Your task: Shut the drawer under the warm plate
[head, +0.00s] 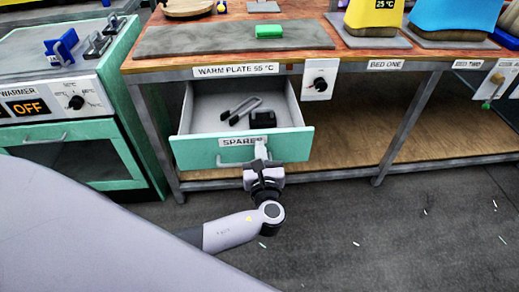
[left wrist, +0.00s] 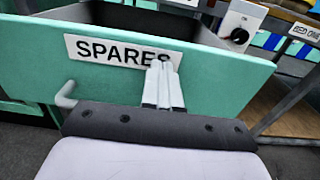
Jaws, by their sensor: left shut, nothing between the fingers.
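The drawer (head: 190,152) under the warm plate (head: 185,41) is open, with its teal front labelled SPARES pulled out from the bench. A dark block and a grey bent metal piece lie inside it. My left gripper (head: 261,150) is at the middle of the drawer front, fingers shut and empty. In the left wrist view the shut fingertips (left wrist: 161,68) overlap the right end of the SPARES label on the drawer front (left wrist: 215,75). They look close to the panel; I cannot tell if they touch. The drawer's handle (left wrist: 66,95) shows left of the fingers. My right gripper is not in view.
A knob box (head: 320,80) hangs on the bench edge right of the drawer. A green block (head: 269,31) lies on the warm plate. The teal warmer (head: 70,150) stands at the left. The lower wooden shelf (head: 345,145) is bare.

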